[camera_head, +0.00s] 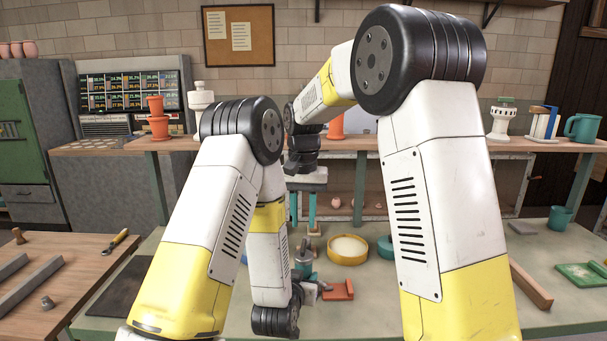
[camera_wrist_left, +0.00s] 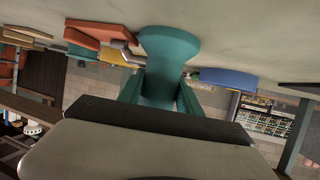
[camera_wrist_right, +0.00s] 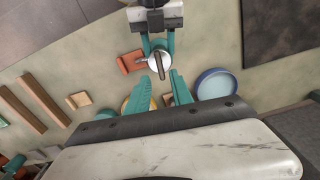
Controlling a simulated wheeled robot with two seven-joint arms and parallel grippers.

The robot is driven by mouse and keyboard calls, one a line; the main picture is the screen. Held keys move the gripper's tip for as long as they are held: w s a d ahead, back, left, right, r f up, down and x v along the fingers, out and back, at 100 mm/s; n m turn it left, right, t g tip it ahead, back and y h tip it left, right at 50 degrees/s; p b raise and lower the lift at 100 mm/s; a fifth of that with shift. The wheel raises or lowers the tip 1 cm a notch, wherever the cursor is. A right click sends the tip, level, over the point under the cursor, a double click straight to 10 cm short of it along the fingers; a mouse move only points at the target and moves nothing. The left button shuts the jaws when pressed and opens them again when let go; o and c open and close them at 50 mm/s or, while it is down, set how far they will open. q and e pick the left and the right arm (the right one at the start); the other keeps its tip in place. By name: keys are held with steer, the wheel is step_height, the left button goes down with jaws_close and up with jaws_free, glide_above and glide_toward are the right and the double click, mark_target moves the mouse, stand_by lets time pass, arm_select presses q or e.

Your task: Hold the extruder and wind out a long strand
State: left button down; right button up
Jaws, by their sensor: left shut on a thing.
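The extruder stands on the green-grey bench, with a teal body (camera_wrist_left: 170,45) in the left wrist view and a grey round top (camera_wrist_right: 159,62) in the right wrist view. My left gripper (camera_wrist_right: 158,44) is shut on the extruder, one teal finger on each side. In the head view the extruder (camera_head: 306,246) is small and partly hidden by my left arm. My right gripper (camera_head: 303,224) points down above it with its fingers apart and nothing between them. It also shows at the bottom of the right wrist view (camera_wrist_right: 162,80). No strand can be made out.
A red-orange block (camera_head: 339,290) lies beside the extruder. A yellow bowl (camera_head: 347,260) with pale contents and a teal bowl (camera_head: 386,247) stand close by on the right. A blue-rimmed bowl (camera_wrist_right: 216,84) shows in the right wrist view. A long brown bar (camera_head: 531,284) lies further right.

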mark_target(304, 244)
steer(key=shift+f, duration=3.2)
jaws_close()
